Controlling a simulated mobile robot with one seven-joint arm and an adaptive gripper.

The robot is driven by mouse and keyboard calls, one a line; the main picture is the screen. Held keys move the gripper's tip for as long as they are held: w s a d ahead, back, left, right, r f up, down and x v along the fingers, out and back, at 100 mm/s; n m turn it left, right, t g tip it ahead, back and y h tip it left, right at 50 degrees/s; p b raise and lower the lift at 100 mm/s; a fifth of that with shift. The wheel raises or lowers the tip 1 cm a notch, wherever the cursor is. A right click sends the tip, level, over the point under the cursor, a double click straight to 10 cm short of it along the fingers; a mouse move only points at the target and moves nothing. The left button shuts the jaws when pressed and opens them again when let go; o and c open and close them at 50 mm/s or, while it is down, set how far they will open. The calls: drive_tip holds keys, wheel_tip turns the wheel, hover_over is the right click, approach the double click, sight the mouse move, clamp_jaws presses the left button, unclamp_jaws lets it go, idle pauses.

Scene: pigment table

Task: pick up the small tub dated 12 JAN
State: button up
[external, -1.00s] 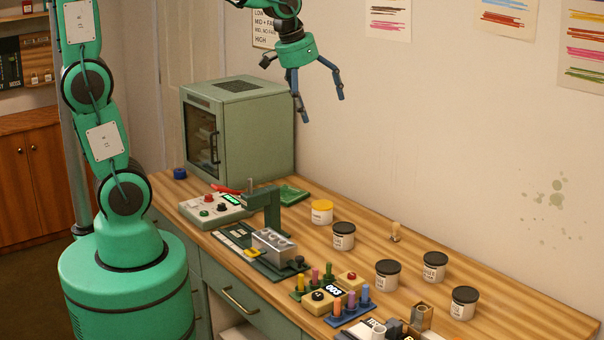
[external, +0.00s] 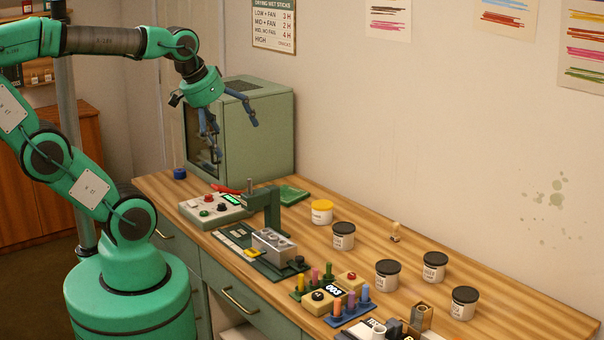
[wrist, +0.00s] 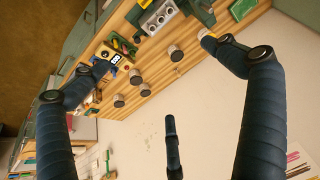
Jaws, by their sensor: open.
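Several small white tubs stand upright on the wooden table. One has a yellow lid (external: 322,212). The others have black lids: one near the middle (external: 343,238), a front one (external: 387,275), one at the back right (external: 433,268) and one at the far right (external: 463,304). Their labels are too small to read, so I cannot tell which is dated 12 JAN. My gripper (external: 228,128) is open and empty, high above the table in front of the green cabinet, well apart from the tubs. The wrist view shows black-lidded tubs (wrist: 175,53) beyond its spread fingers.
The green cabinet (external: 255,130) stands at the table's back left. A control box (external: 215,208), a green press stand (external: 272,205) and a grey block (external: 272,243) lie left of the tubs. Coloured sticks in holders (external: 350,305) stand in front. Bare wood (external: 510,310) surrounds the right-hand tubs.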

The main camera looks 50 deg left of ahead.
drive_tip(key=shift+s+a+f, duration=0.2)
drive_tip(key=shift+s+f, duration=0.2)
drive_tip(key=shift+s, duration=0.1)
drive_tip(key=c, duration=0.6)
